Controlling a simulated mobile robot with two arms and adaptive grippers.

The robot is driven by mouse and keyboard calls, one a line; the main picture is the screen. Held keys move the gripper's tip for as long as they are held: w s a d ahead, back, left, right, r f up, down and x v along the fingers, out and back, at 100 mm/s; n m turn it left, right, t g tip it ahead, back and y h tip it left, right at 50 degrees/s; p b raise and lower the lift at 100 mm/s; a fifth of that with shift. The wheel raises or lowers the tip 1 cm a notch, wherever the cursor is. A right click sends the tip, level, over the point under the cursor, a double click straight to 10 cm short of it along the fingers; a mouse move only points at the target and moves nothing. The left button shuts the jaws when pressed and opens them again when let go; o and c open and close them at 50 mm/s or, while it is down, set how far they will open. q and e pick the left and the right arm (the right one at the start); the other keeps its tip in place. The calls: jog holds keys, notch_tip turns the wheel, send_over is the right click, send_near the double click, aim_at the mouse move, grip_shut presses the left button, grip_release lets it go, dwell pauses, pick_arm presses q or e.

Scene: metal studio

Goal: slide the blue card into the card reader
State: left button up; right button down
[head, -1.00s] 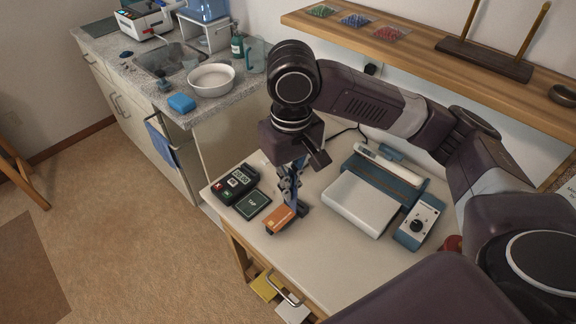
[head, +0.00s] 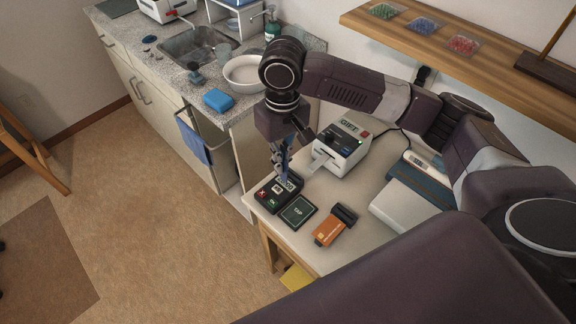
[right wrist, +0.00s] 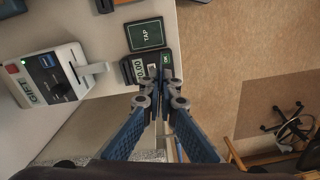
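The card reader (head: 277,190) is a black terminal with a small display and red and green keys, joined to a dark TAP pad (head: 297,210) at the table's left corner. The reader also shows in the right wrist view (right wrist: 140,70). My right gripper (head: 283,167) points down over the reader's display end. In the right wrist view its blue fingers (right wrist: 162,100) are close together. A narrow blue strip between and below the tips looks like the blue card (head: 285,177), seen nearly edge-on; its face is hidden. I cannot tell whether it touches the reader. My left gripper is not in view.
An orange device (head: 330,231) with a black end lies right of the TAP pad. A white GIFT printer (head: 342,148) stands behind the reader. A white and blue machine (head: 402,208) is further right. The shelf (head: 450,50) runs above the table.

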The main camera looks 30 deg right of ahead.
pick_arm(q)
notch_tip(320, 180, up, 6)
jog(key=p, duration=0.5)
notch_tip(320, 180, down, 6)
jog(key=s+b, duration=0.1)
jog(key=b, duration=0.5)
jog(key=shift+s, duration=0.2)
pick_arm(e)
jog(key=w+d+f, duration=0.2)
jog(key=f, duration=0.2)
jog(key=w+d+f+n, duration=0.1)
jog(key=w+d+f, duration=0.1)
jog(key=d+f, duration=0.1)
jog(key=w+d+f+n, duration=0.1)
jog(key=w+d+f, duration=0.1)
jog(key=f, duration=0.3)
jog(key=shift+w+d+f, duration=0.15)
jog(key=shift+w, duration=0.45)
pick_arm(q)
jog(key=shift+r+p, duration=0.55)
jog(key=shift+p, duration=0.05)
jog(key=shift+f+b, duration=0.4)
pick_arm(e)
jog(key=shift+f, duration=1.75)
jog(key=c, duration=2.1)
grip_release()
